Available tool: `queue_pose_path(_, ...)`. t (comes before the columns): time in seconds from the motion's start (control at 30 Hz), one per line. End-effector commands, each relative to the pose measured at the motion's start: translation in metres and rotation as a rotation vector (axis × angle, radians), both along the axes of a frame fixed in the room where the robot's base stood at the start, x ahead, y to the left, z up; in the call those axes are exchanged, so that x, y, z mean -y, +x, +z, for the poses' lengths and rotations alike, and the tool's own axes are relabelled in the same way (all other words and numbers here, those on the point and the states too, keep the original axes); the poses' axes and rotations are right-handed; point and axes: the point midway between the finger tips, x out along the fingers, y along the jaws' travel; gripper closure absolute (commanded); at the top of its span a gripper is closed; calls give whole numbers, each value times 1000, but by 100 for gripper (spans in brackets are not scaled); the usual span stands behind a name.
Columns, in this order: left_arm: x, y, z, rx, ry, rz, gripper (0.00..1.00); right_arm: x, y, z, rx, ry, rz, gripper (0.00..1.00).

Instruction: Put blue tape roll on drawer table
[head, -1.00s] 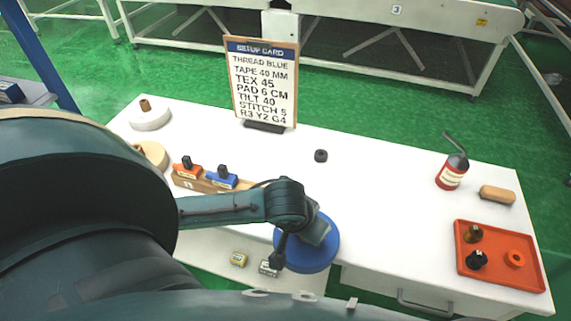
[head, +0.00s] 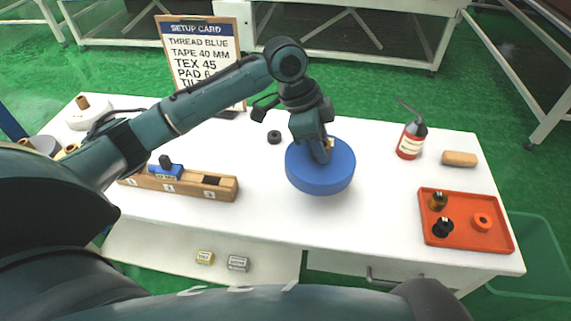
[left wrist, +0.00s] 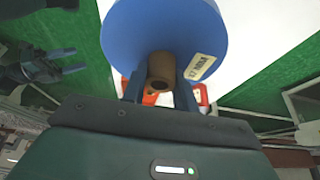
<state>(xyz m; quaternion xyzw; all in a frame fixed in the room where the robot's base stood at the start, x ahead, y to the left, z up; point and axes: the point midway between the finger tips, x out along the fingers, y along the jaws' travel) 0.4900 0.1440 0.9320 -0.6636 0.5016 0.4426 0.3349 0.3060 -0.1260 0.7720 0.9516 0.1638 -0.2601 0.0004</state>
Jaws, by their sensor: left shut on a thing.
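The blue tape roll (head: 318,178) is a thick blue disc, held over the middle of the white table with the drawer (head: 280,220). My left gripper (head: 328,150) is shut on the roll from above. In the left wrist view the roll (left wrist: 160,30) shows a brown core (left wrist: 161,70) and a pale label, with the left gripper's fingers (left wrist: 160,90) on both sides of the core. I cannot tell how far the roll is above the tabletop. My right gripper (left wrist: 70,60) shows at the left of the left wrist view, its fingers apart and empty.
A wooden block with numbered slots (head: 190,185) stands left of the roll. A small black ring (head: 274,137) lies behind it. The setup card (head: 200,50) stands behind.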

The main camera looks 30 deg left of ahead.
Motion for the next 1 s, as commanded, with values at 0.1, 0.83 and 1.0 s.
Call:
queue_pose_path(0.1,-1,-1,-23,-5,2,3,100,0,0,-1,1,0,1,43)
queue_pose_path(0.83,-1,-1,-95,2,2,3,100,1,4,0,8,15,-15,43)
queue_pose_path(1.0,-1,-1,-96,0,1,4,100,0,4,0,8,16,-15,43)
